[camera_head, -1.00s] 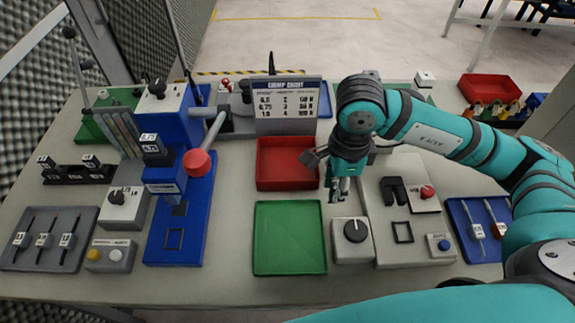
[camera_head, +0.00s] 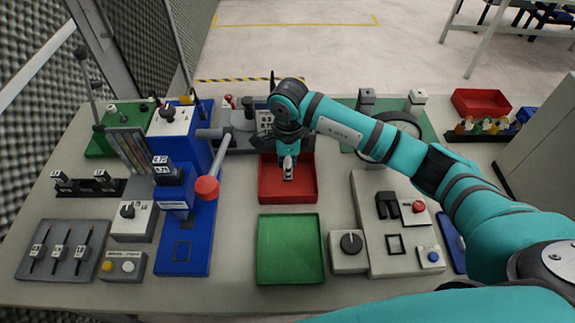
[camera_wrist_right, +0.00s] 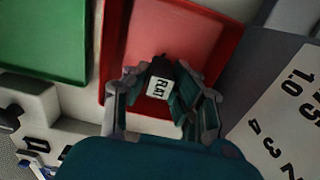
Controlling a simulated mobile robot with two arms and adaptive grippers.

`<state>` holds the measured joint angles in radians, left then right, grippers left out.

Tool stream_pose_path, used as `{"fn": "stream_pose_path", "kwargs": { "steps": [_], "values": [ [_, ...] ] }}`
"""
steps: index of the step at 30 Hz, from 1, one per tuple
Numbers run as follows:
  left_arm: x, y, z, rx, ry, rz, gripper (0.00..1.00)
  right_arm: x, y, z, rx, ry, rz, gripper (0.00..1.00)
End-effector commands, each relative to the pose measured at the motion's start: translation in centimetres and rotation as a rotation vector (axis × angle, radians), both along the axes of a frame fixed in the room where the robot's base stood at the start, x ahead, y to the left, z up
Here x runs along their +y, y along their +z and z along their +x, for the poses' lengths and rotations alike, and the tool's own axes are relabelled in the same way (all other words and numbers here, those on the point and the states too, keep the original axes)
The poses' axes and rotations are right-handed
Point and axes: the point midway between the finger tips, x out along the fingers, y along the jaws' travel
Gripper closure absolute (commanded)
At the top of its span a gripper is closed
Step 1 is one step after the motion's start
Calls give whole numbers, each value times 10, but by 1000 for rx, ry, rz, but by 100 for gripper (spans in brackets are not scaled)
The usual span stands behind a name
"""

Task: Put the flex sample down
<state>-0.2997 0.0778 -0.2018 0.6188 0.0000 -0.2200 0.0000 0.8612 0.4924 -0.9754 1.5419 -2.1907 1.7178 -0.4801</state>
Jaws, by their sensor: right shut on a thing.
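My right gripper (camera_head: 288,173) is over the red tray (camera_head: 308,196) in the head view. In the right wrist view, the gripper (camera_wrist_right: 163,100) is shut on the sample, a small dark piece with a white label (camera_wrist_right: 157,87). The label's letters look like FLAT, though they are small and slanted. The red tray (camera_wrist_right: 237,38) lies beneath it there, with its floor bare around the sample. I cannot tell whether the sample touches the tray floor. My left gripper is in neither view.
An empty green tray (camera_head: 291,250) is in front of the red tray. A blue press with a red-knobbed lever (camera_head: 206,187) stands left of it. A grey dial box (camera_head: 348,250) is right of the green tray.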

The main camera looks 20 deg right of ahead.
Motion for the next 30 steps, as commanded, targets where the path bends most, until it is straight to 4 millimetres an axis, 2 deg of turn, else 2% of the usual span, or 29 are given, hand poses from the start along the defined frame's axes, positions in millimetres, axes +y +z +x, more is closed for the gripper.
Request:
{"fn": "stream_pose_path", "kwargs": {
  "steps": [1,3,15,16,21,30],
  "values": [
    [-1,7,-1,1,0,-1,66,1,-3,-1,2,-1,2,100],
    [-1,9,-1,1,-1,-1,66,1,-11,0,0,-1,2,100],
    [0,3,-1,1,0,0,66,0,-20,1,-3,0,1,100],
    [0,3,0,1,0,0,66,0,-19,1,-3,0,1,76],
    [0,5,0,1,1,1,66,0,-18,0,-2,0,1,54],
    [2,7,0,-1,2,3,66,0,-16,0,-2,0,1,54]
  ]
}}
